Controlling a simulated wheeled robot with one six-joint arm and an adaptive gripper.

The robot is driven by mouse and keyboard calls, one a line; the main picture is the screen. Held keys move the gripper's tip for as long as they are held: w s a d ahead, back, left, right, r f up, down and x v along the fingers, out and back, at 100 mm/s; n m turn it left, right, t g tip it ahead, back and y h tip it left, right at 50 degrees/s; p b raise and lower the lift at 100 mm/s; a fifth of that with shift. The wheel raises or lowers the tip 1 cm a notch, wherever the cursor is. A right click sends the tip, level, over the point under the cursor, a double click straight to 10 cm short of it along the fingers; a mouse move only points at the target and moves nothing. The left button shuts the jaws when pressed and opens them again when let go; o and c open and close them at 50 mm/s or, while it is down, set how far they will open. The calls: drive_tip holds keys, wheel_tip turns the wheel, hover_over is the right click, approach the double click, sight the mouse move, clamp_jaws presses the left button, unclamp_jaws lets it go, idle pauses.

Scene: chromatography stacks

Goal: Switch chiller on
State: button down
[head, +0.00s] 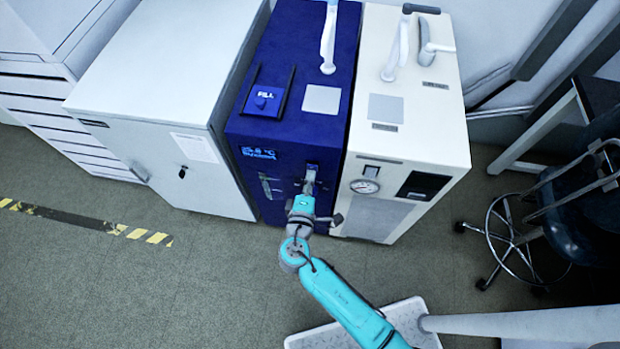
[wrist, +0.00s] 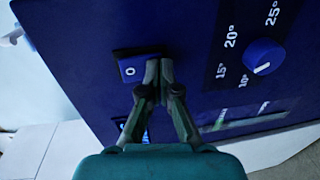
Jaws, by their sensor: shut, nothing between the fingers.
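The chiller is the dark blue cabinet (head: 300,95), with a lit display (head: 258,153) on its front. In the wrist view its blue front panel (wrist: 90,45) carries a blue rocker switch (wrist: 131,70) marked with a white O. My gripper (head: 310,172) is at the chiller's front, right of the display. In the wrist view my gripper (wrist: 159,64) is shut and empty, its tips at the right edge of the switch. I cannot tell whether they touch it. The fingers hide part of the switch's right side.
A blue dial (wrist: 264,57) with a degree scale sits right of the switch. A cream unit with a gauge (head: 365,186) stands right of the chiller, a grey cabinet (head: 150,150) left. A wheeled chair (head: 590,220) is at the right. Floor at front left is clear.

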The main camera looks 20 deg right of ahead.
drive_tip(key=v, duration=1.2)
drive_tip(key=shift+d, duration=0.1)
idle(0.4)
drive_tip(key=s+d+f+m+g+y, duration=0.2)
drive_tip(key=s+d+f+g+y, duration=0.35)
drive_tip(key=s+d, duration=0.65)
drive_tip(key=s+r+m+t, duration=0.2)
drive_tip(key=s+r+m, duration=0.3)
drive_tip(key=s+r, duration=0.2)
drive_tip(key=s+r+m+t+y, duration=0.1)
drive_tip(key=s+r+m+t, duration=0.2)
drive_tip(key=r, duration=0.9)
drive_tip(key=s+m, duration=0.3)
drive_tip(key=s, duration=0.1)
drive_tip(key=shift+r+t, duration=0.25)
drive_tip(key=shift+t, duration=0.1)
drive_tip(key=shift+d+y, duration=0.1)
drive_tip(key=shift+y, duration=0.15)
